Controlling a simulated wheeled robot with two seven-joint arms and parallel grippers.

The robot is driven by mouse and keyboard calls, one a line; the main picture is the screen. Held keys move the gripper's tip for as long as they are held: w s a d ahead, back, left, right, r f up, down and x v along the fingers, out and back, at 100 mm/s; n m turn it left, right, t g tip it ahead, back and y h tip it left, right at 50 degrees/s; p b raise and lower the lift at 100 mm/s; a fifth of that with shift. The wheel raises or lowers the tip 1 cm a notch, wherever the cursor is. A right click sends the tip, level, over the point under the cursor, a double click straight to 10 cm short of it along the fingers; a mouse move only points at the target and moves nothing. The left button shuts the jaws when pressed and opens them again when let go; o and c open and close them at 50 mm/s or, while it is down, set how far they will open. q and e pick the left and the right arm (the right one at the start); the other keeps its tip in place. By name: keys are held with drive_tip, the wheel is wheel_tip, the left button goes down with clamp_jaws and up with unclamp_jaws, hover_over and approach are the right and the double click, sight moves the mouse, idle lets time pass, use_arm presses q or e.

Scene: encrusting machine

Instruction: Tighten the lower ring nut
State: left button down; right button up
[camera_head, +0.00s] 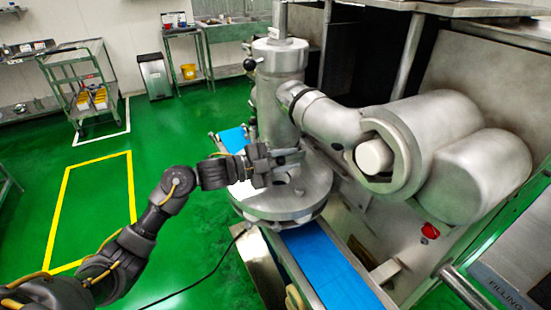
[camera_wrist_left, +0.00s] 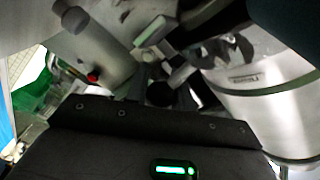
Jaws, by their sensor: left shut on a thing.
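The encrusting machine's upright metal column (camera_head: 280,105) rises above a round metal disc (camera_head: 265,205). Around the column's foot, just above the disc, is the lower ring nut (camera_head: 312,178), a grey metal part partly hidden by my gripper. My left gripper (camera_head: 287,158) reaches in from the left at the lower column and is shut on the lower ring nut. In the left wrist view the dark fingers (camera_wrist_left: 162,78) are close against grey metal parts; the exact contact is hard to make out. My right gripper is not in view.
A blue conveyor belt (camera_head: 335,268) runs under the disc. A trolley (camera_head: 85,85) and tables stand at the back left. The green floor at left is clear.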

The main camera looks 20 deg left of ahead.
use_arm(q)
drive_tip(key=c, duration=1.6)
unclamp_jaws()
drive_tip(key=o, duration=0.4)
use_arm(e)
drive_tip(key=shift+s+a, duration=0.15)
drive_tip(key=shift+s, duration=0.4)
use_arm(q)
drive_tip(key=shift+s+a+f, duration=0.1)
drive_tip(key=shift+s+a, duration=0.05)
drive_tip(key=shift+a, duration=0.15)
drive_tip(key=b+v, duration=0.3)
drive_tip(key=v, duration=0.7)
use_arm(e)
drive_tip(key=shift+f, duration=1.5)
